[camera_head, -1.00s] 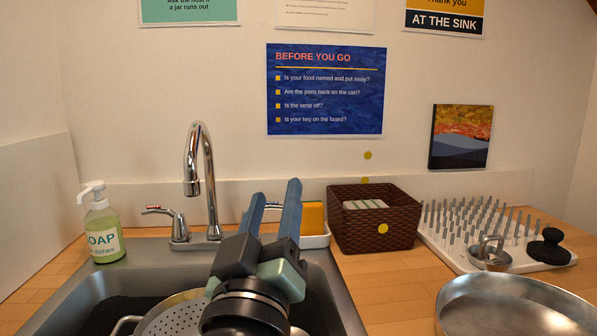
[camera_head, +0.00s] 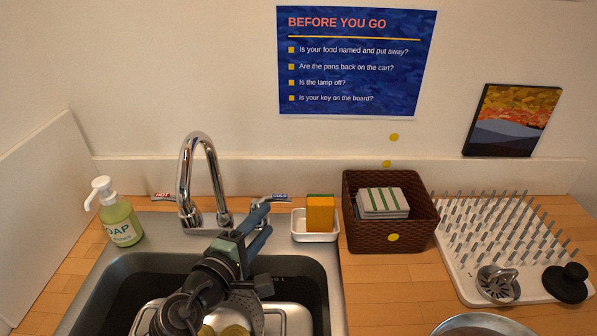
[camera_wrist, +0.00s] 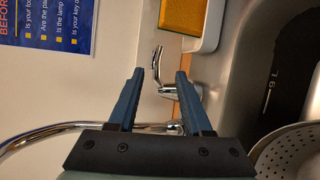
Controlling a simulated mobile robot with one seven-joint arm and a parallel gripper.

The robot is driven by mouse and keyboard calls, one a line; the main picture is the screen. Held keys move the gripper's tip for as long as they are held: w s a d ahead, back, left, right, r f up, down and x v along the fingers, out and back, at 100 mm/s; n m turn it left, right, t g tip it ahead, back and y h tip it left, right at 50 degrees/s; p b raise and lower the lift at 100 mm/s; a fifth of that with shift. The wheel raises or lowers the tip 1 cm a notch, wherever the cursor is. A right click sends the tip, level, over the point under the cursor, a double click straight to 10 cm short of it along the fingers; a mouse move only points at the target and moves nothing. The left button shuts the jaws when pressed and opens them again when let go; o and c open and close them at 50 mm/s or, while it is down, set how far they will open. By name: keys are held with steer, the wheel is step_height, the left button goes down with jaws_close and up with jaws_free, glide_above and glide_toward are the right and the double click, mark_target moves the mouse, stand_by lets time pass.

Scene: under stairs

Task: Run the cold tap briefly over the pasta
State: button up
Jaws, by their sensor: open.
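The chrome tap (camera_head: 197,165) arches over the sink, with no water visible at its spout. Its right-hand lever, the cold handle (camera_head: 262,203), is by a blue label, partly hidden by my fingers. My gripper (camera_head: 265,221) is open and empty, just in front of this handle. In the wrist view the handle (camera_wrist: 157,62) shows between and beyond my fingertips (camera_wrist: 156,76); I cannot tell whether they touch. A perforated colander (camera_head: 245,304) sits in the sink, partly behind my arm. It also shows in the wrist view (camera_wrist: 292,155). Yellow pieces, perhaps the pasta (camera_head: 235,330), show at the bottom edge.
A white dish (camera_head: 315,236) with an orange sponge (camera_head: 320,213) stands right of the handle. A soap bottle (camera_head: 122,222) is left of the tap. A brown basket (camera_head: 390,237), a drying rack (camera_head: 500,245) and a metal pan (camera_head: 475,326) are to the right.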

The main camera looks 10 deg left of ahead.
mark_target(285, 198)
steer(key=x, duration=1.2)
steer(key=shift+w+d+b, duration=0.1)
steer(key=shift+w+b, duration=0.05)
steer(key=shift+b, duration=0.25)
steer(key=shift+r, duration=0.1)
jaws_close()
stand_by(0.9)
